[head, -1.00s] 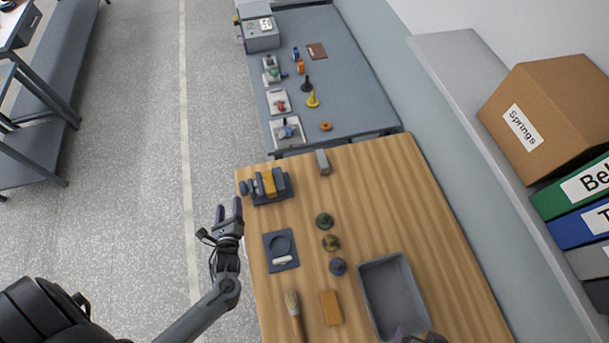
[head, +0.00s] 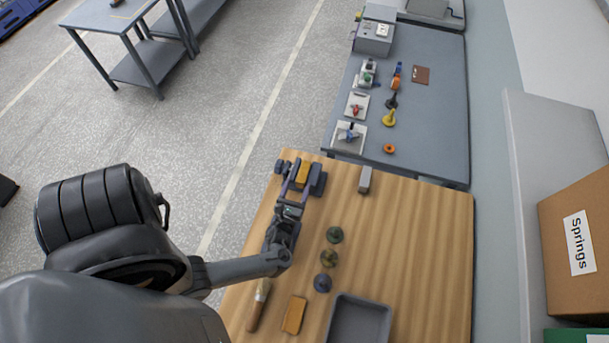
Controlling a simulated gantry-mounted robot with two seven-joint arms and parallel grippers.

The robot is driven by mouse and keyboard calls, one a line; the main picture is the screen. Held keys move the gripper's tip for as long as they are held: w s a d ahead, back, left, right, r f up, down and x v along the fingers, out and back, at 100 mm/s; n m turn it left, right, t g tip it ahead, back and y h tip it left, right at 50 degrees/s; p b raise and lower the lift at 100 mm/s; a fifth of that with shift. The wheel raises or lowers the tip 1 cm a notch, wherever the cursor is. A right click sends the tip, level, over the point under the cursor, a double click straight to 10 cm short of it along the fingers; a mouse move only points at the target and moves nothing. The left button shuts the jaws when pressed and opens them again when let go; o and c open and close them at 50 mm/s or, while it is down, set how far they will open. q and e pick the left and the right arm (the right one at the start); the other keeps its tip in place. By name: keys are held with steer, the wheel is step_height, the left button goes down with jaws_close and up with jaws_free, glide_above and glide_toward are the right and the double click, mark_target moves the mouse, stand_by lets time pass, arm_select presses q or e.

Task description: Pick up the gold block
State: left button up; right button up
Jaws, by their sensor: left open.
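A gold block (head: 303,174) sits in a dark vise-like holder (head: 318,181) at the far left of the wooden table. My left gripper (head: 294,185) is open, with its fingertips at the near side of the holder, overlapping it in the picture. I cannot tell whether the fingers touch the block or are above it. An orange-tan block (head: 294,315) lies flat near the front of the table. My right gripper is not in view.
A grey block (head: 365,180) stands right of the holder. Several knobbed pieces (head: 333,235) stand in a row mid-table. A brush (head: 259,306) and grey bin (head: 358,322) are in front. The right side of the wooden table (head: 430,235) is clear.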

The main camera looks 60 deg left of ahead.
mark_target(303, 173)
arm_select(q)
steer(key=shift+w+a, duration=0.45)
steer(key=shift+w+a+f+b, duration=0.1)
steer(key=shift+w+a+b, duration=0.2)
steer(key=shift+w+b, duration=0.15)
steer(key=b+x, duration=0.1)
steer(key=x, duration=0.2)
steer(key=shift+w, duration=0.2)
steer(key=shift+w+a+b, duration=0.3)
jaws_close()
stand_by(0.4)
